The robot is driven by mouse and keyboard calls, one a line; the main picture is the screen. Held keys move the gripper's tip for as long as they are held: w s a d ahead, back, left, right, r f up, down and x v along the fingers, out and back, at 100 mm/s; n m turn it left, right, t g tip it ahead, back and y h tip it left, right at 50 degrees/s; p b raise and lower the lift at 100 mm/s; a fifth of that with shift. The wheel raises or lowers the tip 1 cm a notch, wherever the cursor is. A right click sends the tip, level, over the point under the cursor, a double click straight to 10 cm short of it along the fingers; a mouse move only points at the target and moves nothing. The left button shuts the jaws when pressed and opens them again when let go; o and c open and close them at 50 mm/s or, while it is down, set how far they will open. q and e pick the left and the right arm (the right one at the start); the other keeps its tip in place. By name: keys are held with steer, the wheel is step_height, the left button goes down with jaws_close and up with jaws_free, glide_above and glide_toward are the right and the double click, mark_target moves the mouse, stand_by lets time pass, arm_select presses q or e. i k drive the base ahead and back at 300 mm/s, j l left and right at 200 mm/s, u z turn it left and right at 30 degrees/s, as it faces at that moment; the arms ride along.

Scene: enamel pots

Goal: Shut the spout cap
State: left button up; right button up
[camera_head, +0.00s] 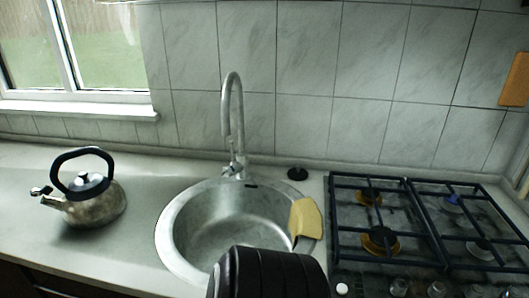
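A metal kettle (97,208) with a black arched handle (82,152) and a dark lid knob stands upright on the counter at the left. Its spout (52,203) points left. A small dark and silver spout cap (40,191) sits at the spout's tip; it is too small to tell how far it stands open.
A round steel sink (172,235) with a tall faucet (232,110) lies right of the kettle. A yellow cloth (306,219) hangs on its rim, and a black plug (297,174) lies behind. A gas stove (400,181) is at the right. The counter (140,180) between kettle and sink is clear.

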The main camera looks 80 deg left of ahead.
mark_target(36, 192)
steer(key=u, duration=4)
steer(key=j+z, duration=0.15)
steer(key=i+j+z, duration=0.15)
steer(key=j, duration=0.25)
